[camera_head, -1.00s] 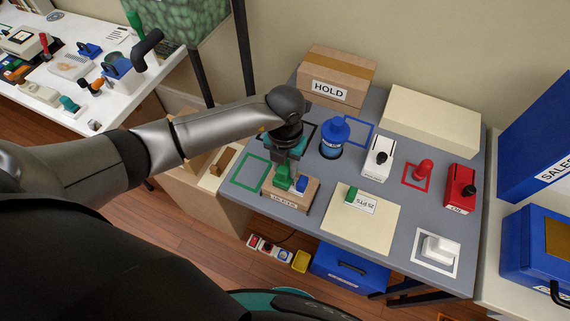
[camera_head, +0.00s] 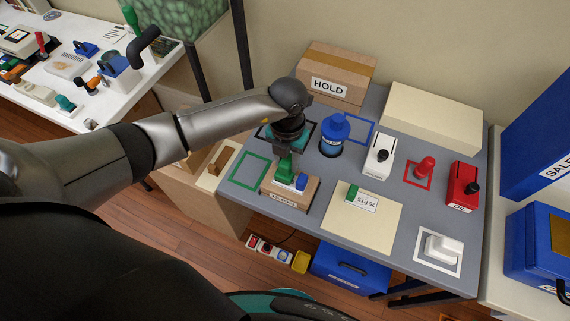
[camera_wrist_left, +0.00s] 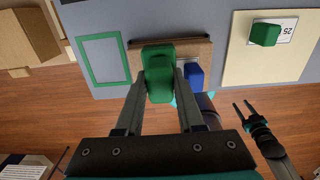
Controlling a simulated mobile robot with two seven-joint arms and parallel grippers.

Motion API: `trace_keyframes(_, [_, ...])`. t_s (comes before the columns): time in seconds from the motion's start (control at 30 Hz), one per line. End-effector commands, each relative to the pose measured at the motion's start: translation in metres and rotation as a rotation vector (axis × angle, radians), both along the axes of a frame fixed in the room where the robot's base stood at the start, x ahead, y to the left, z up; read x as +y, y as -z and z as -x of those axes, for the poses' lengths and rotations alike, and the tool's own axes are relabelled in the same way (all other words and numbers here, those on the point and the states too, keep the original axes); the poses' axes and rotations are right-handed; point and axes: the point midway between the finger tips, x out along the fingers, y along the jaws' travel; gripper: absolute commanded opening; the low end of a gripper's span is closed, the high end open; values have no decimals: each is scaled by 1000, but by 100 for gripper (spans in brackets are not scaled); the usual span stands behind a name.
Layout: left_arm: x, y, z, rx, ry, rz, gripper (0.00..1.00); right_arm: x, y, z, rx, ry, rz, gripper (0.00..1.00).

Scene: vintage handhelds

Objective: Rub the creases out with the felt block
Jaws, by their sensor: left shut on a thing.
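My left gripper (camera_wrist_left: 160,90) is shut on a rounded green block (camera_wrist_left: 159,72), which I take to be the felt block. It holds the block upright at the cardboard tray (camera_head: 283,202), beside a small blue piece (camera_head: 302,182). I cannot tell whether the block touches the tray. A white card marked "25 PTS" (camera_head: 366,202) lies on a cream board (camera_head: 350,230), with a green piece (camera_head: 352,193) at its left end. Creases are too small to make out. My right gripper (camera_wrist_left: 243,106) shows in the left wrist view, with its prongs apart and empty.
A green outline (camera_head: 249,170) on the grey table is empty. A blue-capped bottle (camera_head: 332,135), white device (camera_head: 378,158), red piece (camera_head: 425,168) and red device (camera_head: 464,185) stand behind and right. A "HOLD" box (camera_head: 335,75) stands at the back.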

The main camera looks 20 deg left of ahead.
Motion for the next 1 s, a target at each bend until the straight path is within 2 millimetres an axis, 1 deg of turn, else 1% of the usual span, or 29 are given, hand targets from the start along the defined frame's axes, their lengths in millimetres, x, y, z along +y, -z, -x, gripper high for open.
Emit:
trace_keyframes(0.37, [0, -1, 2, 1, 1, 0, 0, 0, -2, 0, 0, 0, 0, 50])
trace_keyframes(0.8, [2, 1, 29, 1, 2, 0, 0, 0, -21, 0, 0, 0, 0, 50])
trace_keyframes(1.0, [2, 3, 32, 1, 1, 0, 0, 0, -21, 0, 0, 0, 0, 50])
